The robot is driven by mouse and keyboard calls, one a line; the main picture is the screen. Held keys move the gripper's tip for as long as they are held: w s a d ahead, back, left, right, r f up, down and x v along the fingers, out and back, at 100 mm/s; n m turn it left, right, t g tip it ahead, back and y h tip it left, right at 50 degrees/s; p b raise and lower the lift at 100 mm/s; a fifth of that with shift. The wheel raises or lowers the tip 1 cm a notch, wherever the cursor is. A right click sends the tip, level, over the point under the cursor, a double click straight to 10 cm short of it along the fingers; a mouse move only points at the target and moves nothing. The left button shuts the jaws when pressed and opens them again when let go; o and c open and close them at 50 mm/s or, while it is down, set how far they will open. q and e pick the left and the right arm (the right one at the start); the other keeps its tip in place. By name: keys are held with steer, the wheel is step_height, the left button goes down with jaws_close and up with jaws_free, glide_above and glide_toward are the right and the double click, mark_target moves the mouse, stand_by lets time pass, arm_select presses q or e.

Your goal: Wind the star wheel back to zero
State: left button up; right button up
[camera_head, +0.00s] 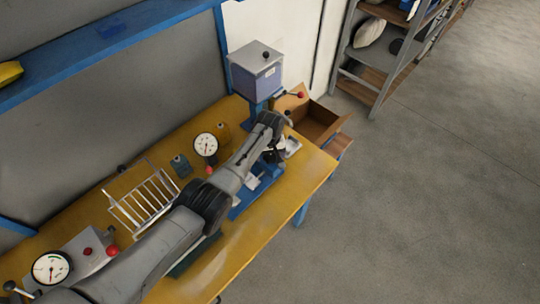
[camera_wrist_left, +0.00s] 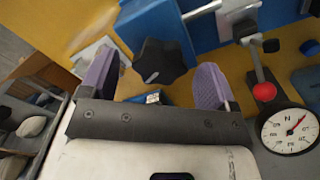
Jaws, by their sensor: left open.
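The star wheel (camera_wrist_left: 160,61) is a black lobed knob in the left wrist view, in front of a blue machine part (camera_wrist_left: 150,22). My left gripper (camera_wrist_left: 155,80) is open, with its two purple finger pads on either side of the star wheel. The wheel shows a little beyond the pads, and I cannot tell whether they touch it. In the head view my left gripper (camera_head: 277,152) is at the blue machine base (camera_head: 240,206), and the wheel is hidden by the arm there. No zero mark can be read. My right gripper is not in view.
A dial gauge (camera_wrist_left: 289,131) with a red needle and a red ball knob (camera_wrist_left: 265,91) are beside the gripper. The yellow bench (camera_head: 260,240) also holds a white wire rack (camera_head: 146,201). An open brown box (camera_head: 318,122) is at its far end. The floor at right is clear.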

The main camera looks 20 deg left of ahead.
arm_select(q)
steer(key=shift+f, duration=0.2)
steer(key=shift+c, duration=0.3)
steer(key=c, duration=0.9)
steer(key=shift+o, duration=0.2)
